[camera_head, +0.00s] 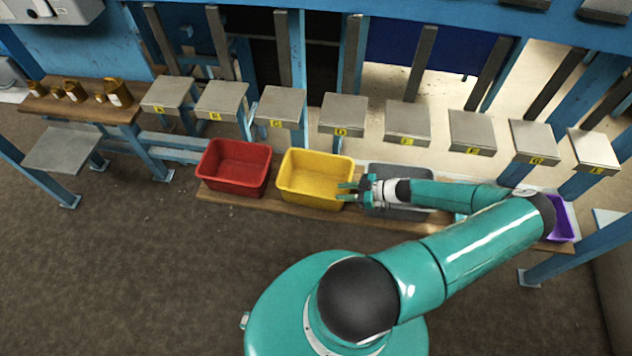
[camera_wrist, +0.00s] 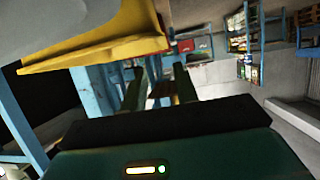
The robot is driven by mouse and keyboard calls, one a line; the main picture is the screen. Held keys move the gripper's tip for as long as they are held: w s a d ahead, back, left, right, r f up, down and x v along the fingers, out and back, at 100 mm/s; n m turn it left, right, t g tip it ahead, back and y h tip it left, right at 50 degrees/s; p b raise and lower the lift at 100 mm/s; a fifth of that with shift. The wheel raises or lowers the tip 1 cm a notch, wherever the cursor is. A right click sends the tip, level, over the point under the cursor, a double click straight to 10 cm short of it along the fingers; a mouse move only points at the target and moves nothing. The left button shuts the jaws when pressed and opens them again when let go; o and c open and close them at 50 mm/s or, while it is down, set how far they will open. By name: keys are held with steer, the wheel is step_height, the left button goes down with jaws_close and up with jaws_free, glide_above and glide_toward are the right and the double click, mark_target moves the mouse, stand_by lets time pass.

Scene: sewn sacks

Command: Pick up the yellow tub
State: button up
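The yellow tub (camera_head: 314,198) stands upright and empty on a low wooden bench, between a red tub and a grey tub. My gripper (camera_head: 345,191) is at the tub's right end, and its two fingers point left across the near part of that side. In the wrist view the tub's yellow rim (camera_wrist: 95,52) fills the upper left. There the fingers of my gripper (camera_wrist: 160,88) stand apart with a gap between them, and the rim is not seen between them. I cannot tell whether the fingers touch the tub.
The red tub (camera_head: 233,168) is close on the left. The grey tub (camera_head: 400,174) lies behind my forearm, and a purple tub (camera_head: 562,218) is at the far right. The wooden bench (camera_head: 265,201) carries them. Lettered metal plates (camera_head: 343,112) overhang behind. Open floor (camera_head: 150,270) lies in front.

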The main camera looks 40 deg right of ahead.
steer(key=x, duration=1)
steer(key=shift+a+f, duration=0.15)
steer(key=shift+a, duration=0.15)
jaws_close()
stand_by(1.0)
